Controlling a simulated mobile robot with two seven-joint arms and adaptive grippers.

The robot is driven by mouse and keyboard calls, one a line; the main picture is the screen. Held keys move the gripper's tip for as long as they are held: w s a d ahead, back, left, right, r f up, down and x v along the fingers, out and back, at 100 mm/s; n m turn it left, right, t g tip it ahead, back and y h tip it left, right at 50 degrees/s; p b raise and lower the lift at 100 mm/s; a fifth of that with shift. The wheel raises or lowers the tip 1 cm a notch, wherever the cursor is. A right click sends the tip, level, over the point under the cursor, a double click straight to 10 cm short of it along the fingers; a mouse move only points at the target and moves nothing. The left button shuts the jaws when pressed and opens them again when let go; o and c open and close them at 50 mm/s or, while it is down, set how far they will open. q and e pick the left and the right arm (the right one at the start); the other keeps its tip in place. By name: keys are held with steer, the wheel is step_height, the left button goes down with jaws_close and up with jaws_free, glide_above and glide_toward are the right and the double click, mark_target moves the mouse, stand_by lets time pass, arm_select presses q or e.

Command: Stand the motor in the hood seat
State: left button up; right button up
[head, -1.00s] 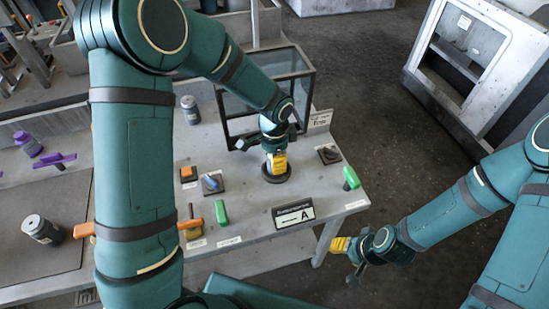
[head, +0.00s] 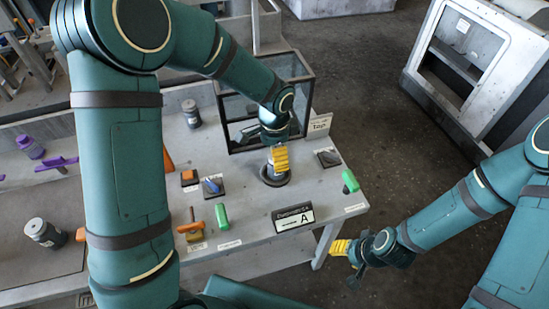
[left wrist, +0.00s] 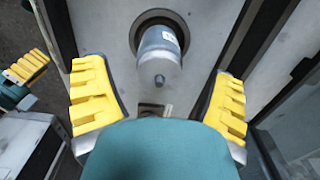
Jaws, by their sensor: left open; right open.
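The motor, a grey metal cylinder with a small shaft stub (left wrist: 162,60), stands in the dark round ring of the hood seat (left wrist: 138,32). In the head view the motor (head: 269,167) is partly hidden by a yellow finger pad, and the seat ring (head: 275,182) shows around its foot. It looks upright. My left gripper (left wrist: 158,78) is open, its yellow fingers on either side of the motor with visible gaps. My right gripper (head: 345,255) is open and empty, off the table's front right corner.
A dark-framed glass box (head: 262,95) stands close behind my left gripper. A green handle (head: 350,181), a blue-knobbed switch (head: 213,186) and an orange-topped block (head: 189,176) are nearby. Other grey canisters stand at the back (head: 191,113) and left (head: 44,232).

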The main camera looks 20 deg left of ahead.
arm_select(q)
step_height(320, 180, up, 8)
steer(key=p, duration=0.1)
steer(key=shift+s, duration=0.1)
stand_by(0.6)
